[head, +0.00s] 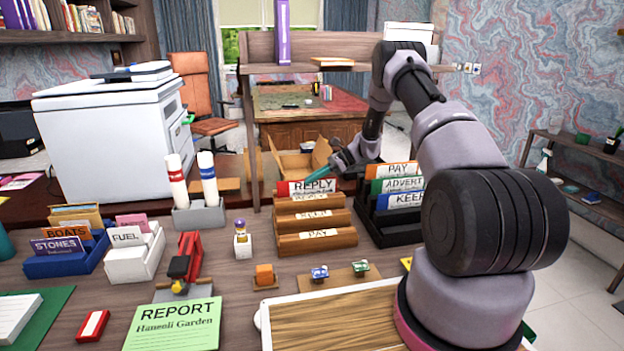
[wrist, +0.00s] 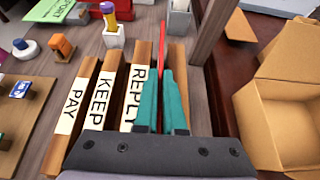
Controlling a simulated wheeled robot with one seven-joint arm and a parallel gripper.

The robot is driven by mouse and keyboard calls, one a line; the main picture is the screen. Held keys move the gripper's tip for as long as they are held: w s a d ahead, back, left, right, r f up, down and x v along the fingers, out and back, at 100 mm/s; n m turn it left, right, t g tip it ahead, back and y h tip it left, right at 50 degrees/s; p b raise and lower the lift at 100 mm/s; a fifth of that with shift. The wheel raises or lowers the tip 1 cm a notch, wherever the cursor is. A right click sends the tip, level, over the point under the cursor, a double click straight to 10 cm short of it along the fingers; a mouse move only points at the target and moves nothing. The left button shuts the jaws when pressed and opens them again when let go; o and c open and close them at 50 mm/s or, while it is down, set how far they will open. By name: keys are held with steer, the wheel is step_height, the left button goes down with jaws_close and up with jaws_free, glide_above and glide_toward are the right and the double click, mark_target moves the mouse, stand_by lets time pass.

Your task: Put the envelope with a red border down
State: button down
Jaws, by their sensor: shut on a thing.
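The envelope with a red border (wrist: 163,32) shows edge-on as a thin red strip in the wrist view. My gripper (wrist: 166,76) is shut on it, a teal finger on each side. The wooden sorter (head: 318,240) has slots labelled PAY, KEEP and REPLY. The envelope is upright at the rear REPLY slot, behind its label (wrist: 138,95). In the head view red parts of the envelope (head: 283,188) show beside the REPLY label. I cannot tell whether its lower edge rests in the slot. My gripper (head: 340,170) is at the right rear of the sorter.
An open cardboard box (head: 300,160) stands behind the sorter. A black file rack (head: 385,225) with PAY, ADVERT and KEEP folders is close on the right. A shelf post (head: 249,140) rises at left rear.

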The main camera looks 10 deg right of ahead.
steer(key=c, duration=1)
jaws_free()
steer(key=shift+d+r, duration=0.15)
steer(key=shift+r, duration=0.05)
steer(key=v, duration=1.1)
steer(key=shift+d, duration=0.3)
steer(key=shift+r, duration=0.15)
steer(key=shift+s, duration=0.1)
